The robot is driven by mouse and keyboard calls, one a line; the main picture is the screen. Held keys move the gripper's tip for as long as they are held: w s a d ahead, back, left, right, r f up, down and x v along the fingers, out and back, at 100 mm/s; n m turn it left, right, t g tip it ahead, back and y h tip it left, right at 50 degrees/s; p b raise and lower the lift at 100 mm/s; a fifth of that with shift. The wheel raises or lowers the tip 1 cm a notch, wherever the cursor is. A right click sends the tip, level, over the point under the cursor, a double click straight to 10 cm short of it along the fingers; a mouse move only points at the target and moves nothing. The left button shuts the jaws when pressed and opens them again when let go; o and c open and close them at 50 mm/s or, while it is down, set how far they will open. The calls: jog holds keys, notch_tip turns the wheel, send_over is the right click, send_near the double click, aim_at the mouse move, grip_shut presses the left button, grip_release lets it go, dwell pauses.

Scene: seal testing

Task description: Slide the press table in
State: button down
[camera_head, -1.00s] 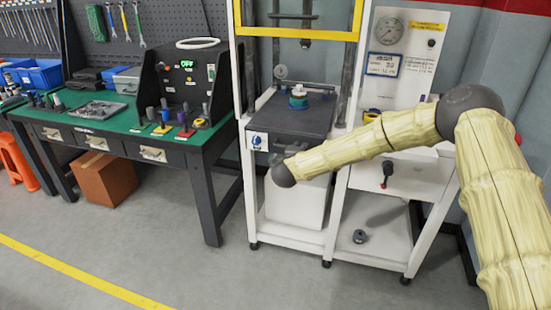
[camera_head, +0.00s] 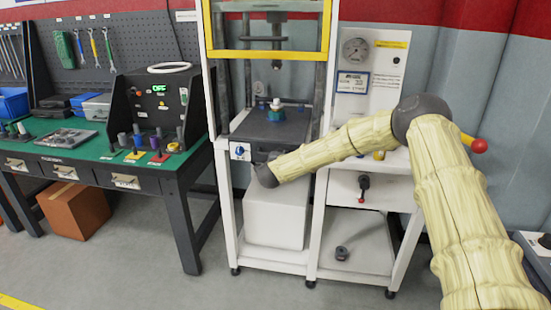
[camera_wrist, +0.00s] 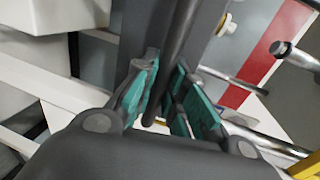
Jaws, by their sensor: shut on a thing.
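In the head view, my wrist sits at the table's front edge and the fingers are mostly hidden.
The press frame's white uprights (camera_head: 323,70) stand close on both sides of the table. A blue-knobbed switch plate (camera_head: 239,151) is at its front left. A gauge panel (camera_head: 372,65) stands at right. A green workbench (camera_head: 100,151) is at left. The floor in front is clear.

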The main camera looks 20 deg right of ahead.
jog(key=shift+w+d+r, duration=0.1)
jog(key=shift+d+r, duration=0.05)
jog(key=shift+r, duration=0.05)
jog(key=c, duration=1.8)
grip_release()
jog(key=shift+c, duration=0.2)
jog(key=o, duration=0.4)
jog(key=shift+w+f, duration=0.15)
jog(key=shift+f, duration=0.05)
jog(key=shift+v, duration=6.1)
